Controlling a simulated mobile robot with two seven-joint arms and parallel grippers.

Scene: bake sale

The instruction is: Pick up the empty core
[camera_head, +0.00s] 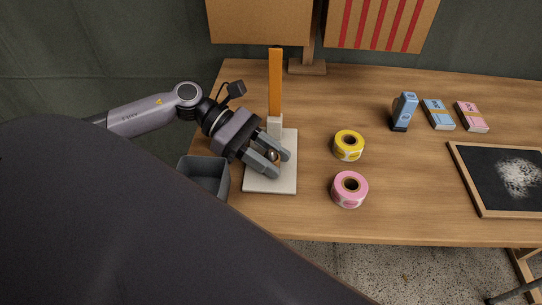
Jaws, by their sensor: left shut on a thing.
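My left gripper (278,164) reaches in from the left over a pale square base (286,184). An orange upright bar with a white lower part (275,85) rises at the back of this base. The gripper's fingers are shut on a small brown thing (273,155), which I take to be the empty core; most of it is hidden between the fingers. My right gripper is not in view.
A yellow tape roll (348,145) and a pink roll (349,189) lie right of the base. A grey bin (205,174) is at the table's left edge. A blue handheld device (403,111), card packs (438,114) and a chalkboard (483,209) are further right.

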